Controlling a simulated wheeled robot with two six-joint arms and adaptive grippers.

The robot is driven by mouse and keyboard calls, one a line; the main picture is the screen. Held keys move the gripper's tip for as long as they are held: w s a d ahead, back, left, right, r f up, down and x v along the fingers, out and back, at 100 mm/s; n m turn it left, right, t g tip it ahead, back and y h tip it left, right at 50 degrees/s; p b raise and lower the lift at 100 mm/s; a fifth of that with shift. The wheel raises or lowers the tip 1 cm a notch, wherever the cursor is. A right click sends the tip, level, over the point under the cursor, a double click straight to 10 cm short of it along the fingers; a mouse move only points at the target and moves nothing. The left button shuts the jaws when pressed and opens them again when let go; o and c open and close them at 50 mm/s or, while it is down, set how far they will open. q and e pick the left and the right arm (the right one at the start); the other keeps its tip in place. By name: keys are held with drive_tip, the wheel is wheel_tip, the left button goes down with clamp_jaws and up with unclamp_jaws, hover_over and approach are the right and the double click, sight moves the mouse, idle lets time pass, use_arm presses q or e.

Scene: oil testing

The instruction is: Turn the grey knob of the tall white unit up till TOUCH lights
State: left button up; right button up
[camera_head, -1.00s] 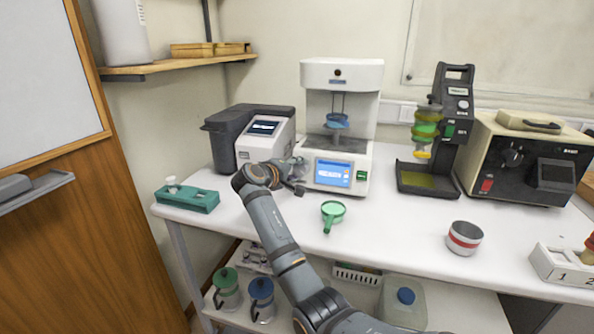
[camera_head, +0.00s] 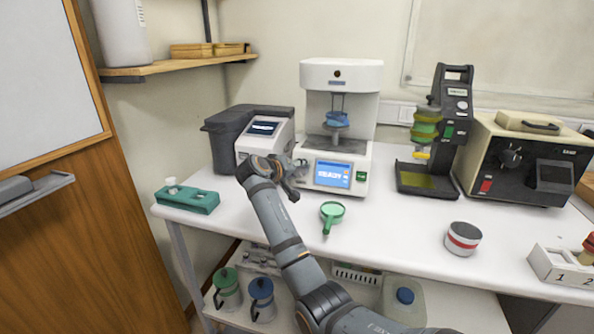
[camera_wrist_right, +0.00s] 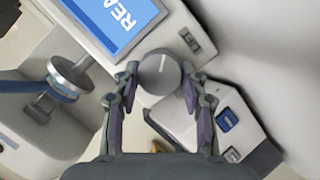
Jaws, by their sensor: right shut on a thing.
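The tall white unit (camera_head: 343,75) stands at the back of the bench, with a blue cup (camera_head: 337,119) on its stage below a hanging wire frame. Its blue screen (camera_head: 333,174) reads READY; part of it shows in the right wrist view (camera_wrist_right: 118,22). The grey knob (camera_wrist_right: 159,72) sits beside the screen, with a pale line across its face. My right gripper (camera_wrist_right: 160,82) is shut on the knob, one finger on each side. In the head view my right gripper (camera_head: 298,178) hides the knob. My left gripper is not in view.
A grey and white device (camera_head: 262,142) stands close left of the unit. A black stand (camera_head: 455,130), a beige box (camera_head: 530,155) and a red-banded tin (camera_head: 463,238) are at right.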

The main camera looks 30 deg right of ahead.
drive_tip(key=o, duration=1.1)
drive_tip(key=shift+o, duration=0.2)
drive_tip(key=v, duration=1.2)
